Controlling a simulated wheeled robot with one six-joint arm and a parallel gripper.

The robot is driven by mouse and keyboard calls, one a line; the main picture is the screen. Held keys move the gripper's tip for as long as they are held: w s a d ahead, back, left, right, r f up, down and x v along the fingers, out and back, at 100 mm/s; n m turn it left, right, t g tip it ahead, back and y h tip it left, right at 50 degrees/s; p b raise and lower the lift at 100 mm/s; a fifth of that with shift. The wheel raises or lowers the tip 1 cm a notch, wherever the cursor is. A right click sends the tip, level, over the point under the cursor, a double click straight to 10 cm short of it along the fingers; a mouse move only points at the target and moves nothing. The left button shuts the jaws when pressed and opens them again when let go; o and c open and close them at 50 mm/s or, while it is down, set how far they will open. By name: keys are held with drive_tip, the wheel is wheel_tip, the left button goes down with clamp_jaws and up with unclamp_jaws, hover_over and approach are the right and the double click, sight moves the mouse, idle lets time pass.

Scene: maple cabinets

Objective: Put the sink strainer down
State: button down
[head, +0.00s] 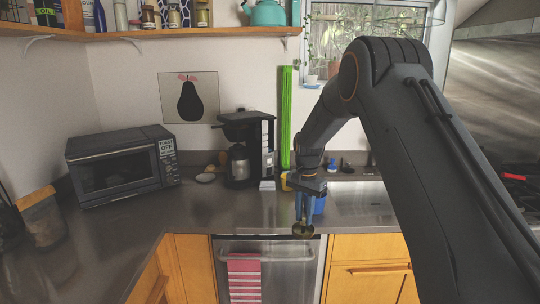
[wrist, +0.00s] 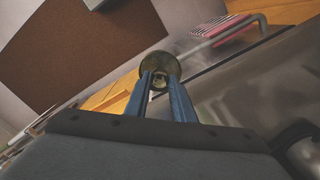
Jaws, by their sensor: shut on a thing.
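The sink strainer (wrist: 160,65) is a small, round, brassy metal disc, held between the tips of my gripper (wrist: 160,84). In the head view the strainer (head: 303,231) hangs below the blue fingers of my gripper (head: 304,221), in front of the counter edge and the dishwasher top in the picture. My gripper points downward and is shut on the strainer. I cannot tell the exact height of the strainer or whether it touches anything.
The grey counter (head: 225,207) has free room left of my gripper. A coffee maker (head: 247,150) and a toaster oven (head: 122,163) stand at the back. A blue container (head: 320,203) is just behind my gripper. A striped towel (head: 244,278) hangs on the dishwasher (head: 290,272).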

drive_tip(key=s+d+f+n+b, duration=0.4)
drive_tip(key=s+f, duration=0.5)
drive_tip(key=f, duration=0.2)
drive_tip(key=s+d+f+n+b, duration=0.3)
drive_tip(key=s+d+f+b, duration=0.1)
drive_tip(key=s+f, duration=0.6)
wheel_tip(320, 180, down, 2)
drive_tip(key=shift+f+n+b, duration=0.1)
drive_tip(key=shift+n+b, duration=0.25)
drive_tip(key=shift+n, duration=0.05)
